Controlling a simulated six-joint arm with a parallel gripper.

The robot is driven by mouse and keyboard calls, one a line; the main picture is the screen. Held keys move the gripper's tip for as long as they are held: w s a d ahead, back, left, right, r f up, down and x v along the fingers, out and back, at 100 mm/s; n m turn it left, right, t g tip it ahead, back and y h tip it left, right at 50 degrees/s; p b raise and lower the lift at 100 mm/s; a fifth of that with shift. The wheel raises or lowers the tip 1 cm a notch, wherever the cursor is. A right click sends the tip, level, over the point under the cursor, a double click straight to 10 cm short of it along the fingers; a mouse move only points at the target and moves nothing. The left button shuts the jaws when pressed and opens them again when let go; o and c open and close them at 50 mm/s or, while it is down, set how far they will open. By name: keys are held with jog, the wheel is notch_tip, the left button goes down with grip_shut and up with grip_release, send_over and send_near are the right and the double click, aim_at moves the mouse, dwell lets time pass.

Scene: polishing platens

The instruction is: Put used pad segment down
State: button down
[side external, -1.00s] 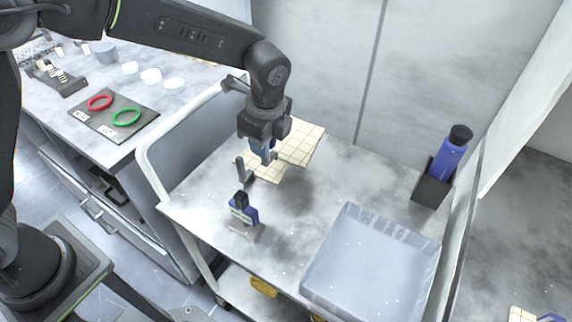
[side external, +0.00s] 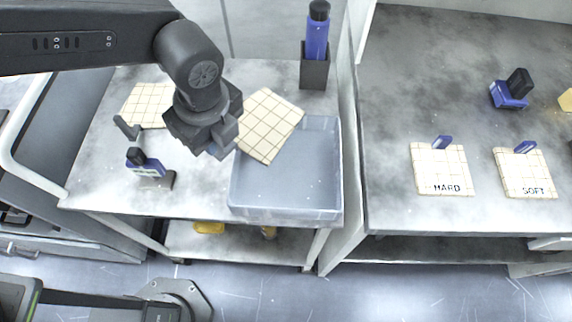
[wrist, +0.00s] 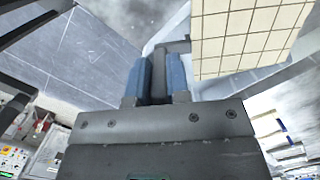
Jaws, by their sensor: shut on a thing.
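The used pad segment (side external: 270,125), a tan square with a grid of lines, is held tilted above the back left of the grey-blue tray (side external: 300,195). My gripper (side external: 228,143) is at its left side. In the wrist view the blue fingers (wrist: 158,72) are closed around a grey piece, and the gridded face of the segment (wrist: 245,35) shows at the upper right. The exact grip point is hidden in the side view. Another tan gridded pad (side external: 147,104) lies on the cart top behind and left of my gripper.
A blue and black tool (side external: 147,165) stands at the cart's front left. A blue bottle (side external: 316,38) stands in a dark holder (side external: 313,72) behind the tray. On the right table are pads labelled HARD (side external: 440,172) and SOFT (side external: 525,175), and a blue-black tool (side external: 510,90).

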jog(key=s+d+m, duration=0.2)
jog(key=s+d, duration=0.2)
send_over(248, 200)
notch_tip(248, 200, down, 5)
jog(key=shift+f, duration=1.75)
jog(key=shift+f, duration=0.15)
jog(key=c, duration=1.1)
grip_release()
notch_tip(248, 200, up, 12)
jog(key=d, duration=0.1)
jog(key=shift+s, duration=0.45)
